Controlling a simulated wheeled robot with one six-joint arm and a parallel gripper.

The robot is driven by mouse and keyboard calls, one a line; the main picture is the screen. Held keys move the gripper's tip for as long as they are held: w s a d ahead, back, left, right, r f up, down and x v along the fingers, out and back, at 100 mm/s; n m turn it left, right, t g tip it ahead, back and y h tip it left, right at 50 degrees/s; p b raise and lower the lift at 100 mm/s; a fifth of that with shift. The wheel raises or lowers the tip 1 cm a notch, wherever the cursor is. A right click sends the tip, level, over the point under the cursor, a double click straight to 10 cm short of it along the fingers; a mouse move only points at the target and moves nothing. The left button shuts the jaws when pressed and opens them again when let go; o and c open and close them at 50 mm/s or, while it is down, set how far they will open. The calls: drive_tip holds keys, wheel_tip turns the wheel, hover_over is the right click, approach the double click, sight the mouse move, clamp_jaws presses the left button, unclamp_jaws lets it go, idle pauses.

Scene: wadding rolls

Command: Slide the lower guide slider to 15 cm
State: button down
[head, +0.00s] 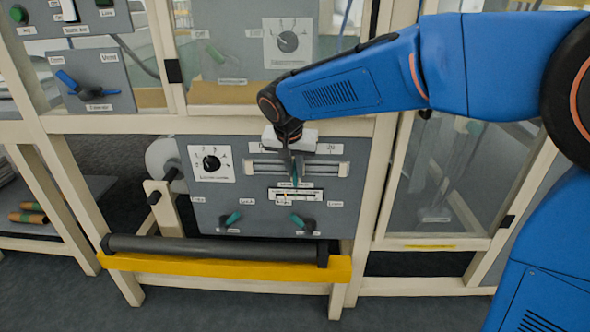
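The lower grey panel (262,215) carries a long horizontal slider rail (262,170) with pale end blocks. Below the rail is a white scale plate (312,195) with fine marks, too small to read. I cannot tell which of these is the guide slider, nor its setting. My gripper (294,180) hangs from the blue arm in front of the panel, its fingers pointing down over the rail's middle and the top of the scale plate. The fingers cover part of both. I cannot tell whether they touch anything or hold anything.
A dial (211,163) sits left of the rail. A left green-handled lever (232,218) and a right one (306,225) sit below. A dark roller (210,247) and yellow bar (220,267) project below the panel. Pale frame posts flank it.

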drive_tip(key=d, duration=0.5)
drive_tip(key=shift+s, duration=0.1)
drive_tip(key=c, duration=1.8)
unclamp_jaws()
drive_tip(key=shift+r, duration=0.1)
drive_tip(key=v, duration=1.7)
drive_tip(key=shift+s, duration=0.2)
